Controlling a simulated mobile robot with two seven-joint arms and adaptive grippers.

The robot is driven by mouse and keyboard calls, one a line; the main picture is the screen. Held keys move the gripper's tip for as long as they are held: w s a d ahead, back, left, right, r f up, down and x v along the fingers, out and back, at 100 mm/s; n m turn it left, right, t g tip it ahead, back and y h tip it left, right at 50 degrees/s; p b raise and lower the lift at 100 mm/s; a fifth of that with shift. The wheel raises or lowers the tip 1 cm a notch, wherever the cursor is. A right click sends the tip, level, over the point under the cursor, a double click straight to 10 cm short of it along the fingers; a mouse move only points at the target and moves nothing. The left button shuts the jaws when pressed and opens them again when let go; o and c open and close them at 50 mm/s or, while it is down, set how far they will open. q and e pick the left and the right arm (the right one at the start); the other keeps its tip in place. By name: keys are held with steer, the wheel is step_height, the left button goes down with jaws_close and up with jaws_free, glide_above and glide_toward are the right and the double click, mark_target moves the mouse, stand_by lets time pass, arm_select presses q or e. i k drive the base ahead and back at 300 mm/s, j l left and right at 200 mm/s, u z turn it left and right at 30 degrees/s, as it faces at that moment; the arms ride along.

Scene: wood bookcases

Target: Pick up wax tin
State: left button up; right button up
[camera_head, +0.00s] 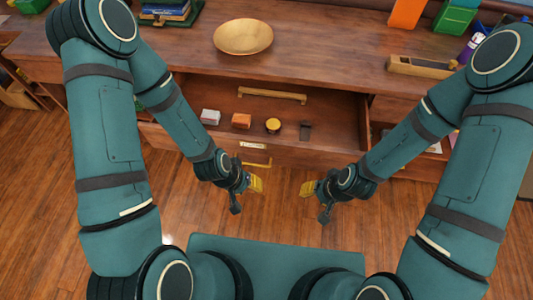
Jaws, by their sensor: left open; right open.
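A small round tin with a yellow top (273,125), which looks like the wax tin, sits in the open drawer (325,115). An orange block (241,120) and a pale block (210,117) lie to its left, and a small dark item (305,130) lies to its right. My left gripper (256,185) is open and empty, in front of the drawer and below the tin in the picture. My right gripper (307,189) is also open and empty, to the right of the left one. Both are apart from the tin.
The drawer front (285,153) with its yellow handle (257,165) stands between my grippers and the tin. Above the drawer, the wooden top holds a gold bowl (243,37) and a wooden tray (420,67). A bar-shaped piece (272,95) lies at the drawer's back.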

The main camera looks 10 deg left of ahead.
mark_target(272, 125)
steer(key=i+l, duration=0.1)
steer(key=l, duration=0.3)
steer(key=i+l, duration=0.1)
steer(key=l, duration=0.25)
steer(key=i+l, duration=0.15)
steer(key=i+l+u, duration=0.1)
steer(key=l, duration=0.2)
steer(key=i, duration=0.35)
